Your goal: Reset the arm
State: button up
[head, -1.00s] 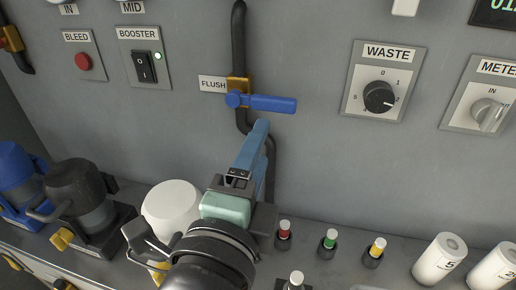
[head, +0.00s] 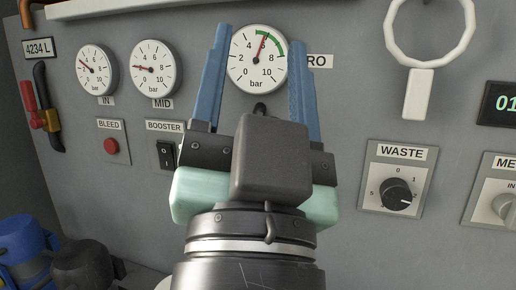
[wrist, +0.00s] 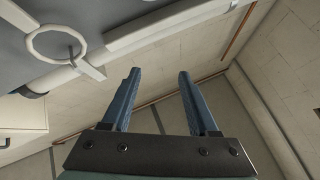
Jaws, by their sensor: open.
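My gripper (head: 256,85) is raised in front of the grey panel in the head view, its two blue fingers pointing up. The fingers are spread apart with nothing between them, and a pressure gauge (head: 257,58) on the panel shows behind the gap. In the wrist view my gripper (wrist: 157,80) is also open and empty, with floor and pale walls beyond it.
The panel carries two more gauges (head: 97,70) (head: 154,68), a red BLEED button (head: 111,146), a BOOSTER switch (head: 166,155) and a WASTE dial (head: 397,194). A white ring handle (head: 418,92) hangs at upper right. Blue equipment (head: 25,250) stands at lower left.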

notch_tip(320, 180, up, 21)
jog(key=s+n+t+y+p, duration=0.1)
jog(key=s+n+p, duration=0.1)
jog(key=p, duration=1.5)
jog(key=shift+a+n+t+p, duration=0.15)
jog(key=shift+n+t+p, duration=0.2)
jog(key=shift+n, duration=0.55)
jog(key=shift+s, duration=0.1)
jog(key=shift+c, duration=0.3)
